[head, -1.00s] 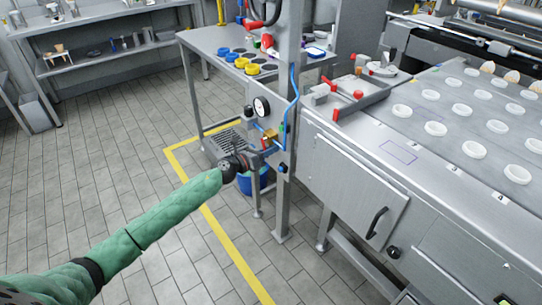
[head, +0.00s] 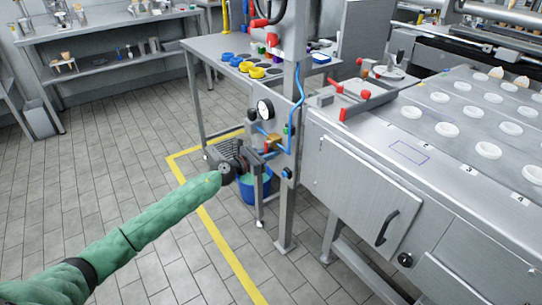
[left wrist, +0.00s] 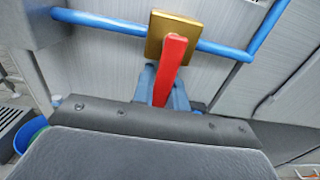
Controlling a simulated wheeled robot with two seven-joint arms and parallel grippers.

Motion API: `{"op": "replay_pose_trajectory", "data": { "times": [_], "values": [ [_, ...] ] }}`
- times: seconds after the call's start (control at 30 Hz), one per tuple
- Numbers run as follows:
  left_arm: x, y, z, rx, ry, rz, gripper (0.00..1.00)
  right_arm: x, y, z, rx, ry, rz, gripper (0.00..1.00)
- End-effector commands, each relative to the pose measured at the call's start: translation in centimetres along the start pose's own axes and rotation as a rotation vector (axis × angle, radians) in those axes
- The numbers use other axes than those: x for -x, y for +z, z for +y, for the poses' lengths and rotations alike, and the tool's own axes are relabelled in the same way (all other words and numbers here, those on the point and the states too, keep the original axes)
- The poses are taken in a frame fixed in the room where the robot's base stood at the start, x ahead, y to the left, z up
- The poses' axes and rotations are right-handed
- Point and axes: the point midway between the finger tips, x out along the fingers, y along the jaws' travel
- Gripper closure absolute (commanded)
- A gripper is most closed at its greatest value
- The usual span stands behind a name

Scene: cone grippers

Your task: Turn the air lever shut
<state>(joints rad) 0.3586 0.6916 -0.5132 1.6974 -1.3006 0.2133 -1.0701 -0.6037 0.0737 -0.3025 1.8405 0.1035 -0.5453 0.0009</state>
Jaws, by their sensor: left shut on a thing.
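The air lever (left wrist: 172,60) is a red handle on a brass valve block (left wrist: 154,32) fitted in a blue air pipe. In the left wrist view it runs down from the block between the blue fingertips of my left gripper (left wrist: 164,90), which is shut on it. In the head view the brass valve (head: 273,138) is small, below a round pressure gauge (head: 265,109) on a grey post panel. My left gripper (head: 262,153) reaches it from the left there, and hides part of the lever. My right gripper is not in view.
A blue bucket (head: 250,187) stands on the floor under the gripper. A steel table (head: 215,45) with coloured lids is behind the post. A machine with a cabinet door (head: 350,185) stands right. Tiled floor (head: 110,190) to the left is open.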

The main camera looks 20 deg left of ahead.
Motion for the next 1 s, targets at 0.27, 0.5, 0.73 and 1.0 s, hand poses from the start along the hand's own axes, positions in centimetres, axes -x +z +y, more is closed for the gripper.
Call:
{"op": "replay_pose_trajectory", "data": {
  "times": [0.27, 0.5, 0.73, 1.0],
  "values": [
    [0.1, -0.1, 0.1, -0.008, 0.001, 0.002, 1.0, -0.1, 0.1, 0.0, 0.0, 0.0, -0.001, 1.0],
    [0.1, -0.1, 0.1, -0.007, 0.001, 0.001, 0.66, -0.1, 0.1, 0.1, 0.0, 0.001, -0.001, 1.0],
    [0.0, 0.0, 0.1, -0.007, 0.001, 0.001, 0.64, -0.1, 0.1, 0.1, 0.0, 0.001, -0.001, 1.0],
    [1.6, -0.2, 0.0, -0.006, 0.001, 0.002, 0.64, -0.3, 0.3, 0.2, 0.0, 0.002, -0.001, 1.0]
  ]
}}
